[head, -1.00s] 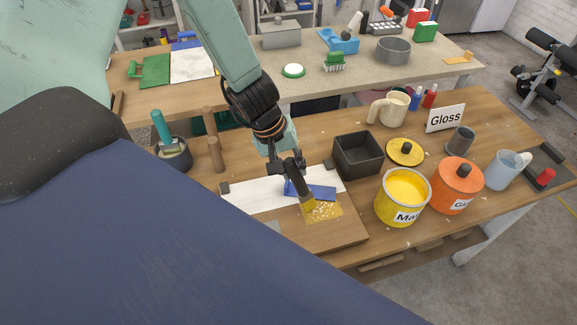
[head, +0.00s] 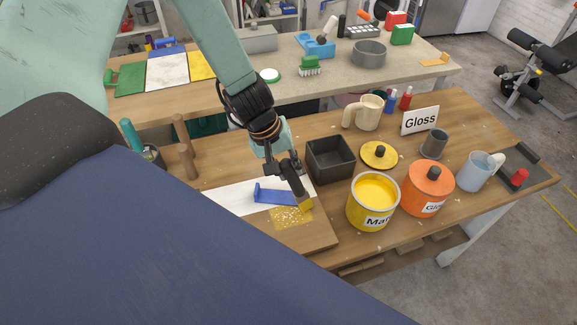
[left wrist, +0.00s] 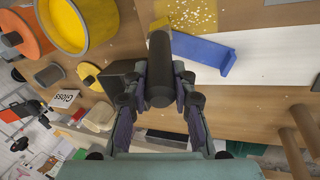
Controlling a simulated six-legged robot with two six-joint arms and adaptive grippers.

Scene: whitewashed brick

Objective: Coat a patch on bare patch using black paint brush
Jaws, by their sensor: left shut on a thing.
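My left gripper (head: 284,168) is shut on the handle of the black paint brush (head: 297,186), which points down and slightly right. Its yellow-coated bristles (head: 306,204) are at the upper right corner of the bare patch (head: 290,218); I cannot tell if they touch. The patch is a yellow, pale-speckled area on the wooden board (head: 305,238). In the left wrist view the black brush handle (left wrist: 160,75) stands between the fingers, and the speckled patch (left wrist: 198,14) lies beyond it. My right gripper is not in view.
A blue angled piece (head: 272,195) lies on a white strip (head: 230,198) beside the patch. The open yellow paint can (head: 367,215), lidded orange can (head: 425,203), black box (head: 318,173) and yellow lid (head: 372,161) stand to the right. The Gloss sign (head: 420,119) is behind.

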